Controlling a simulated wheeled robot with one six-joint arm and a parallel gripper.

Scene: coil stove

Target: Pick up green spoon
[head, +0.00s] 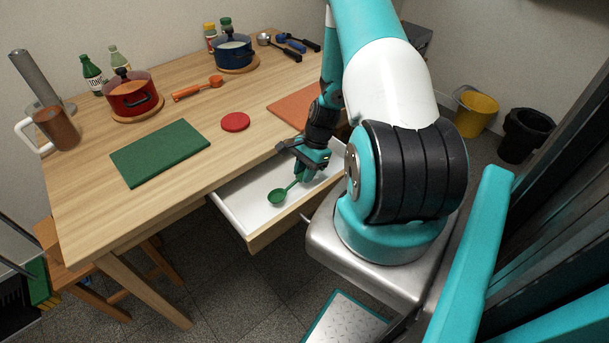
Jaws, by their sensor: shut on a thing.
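The green spoon (278,196) shows in the head view at the open drawer under the table, its round bowl toward the left and its handle running up to the right. My gripper (299,178) is shut on the handle end of the spoon. The fingers partly hide the handle. The spoon is over the white inside of the drawer (248,200); I cannot tell whether its bowl touches the drawer floor.
The drawer's wooden front (283,226) stands out from the wooden table (185,115). On the table are a green mat (160,152), a red disc (235,121), an orange mat (297,106), an orange spoon (198,88), a red pot (133,93) and a blue pot (235,50).

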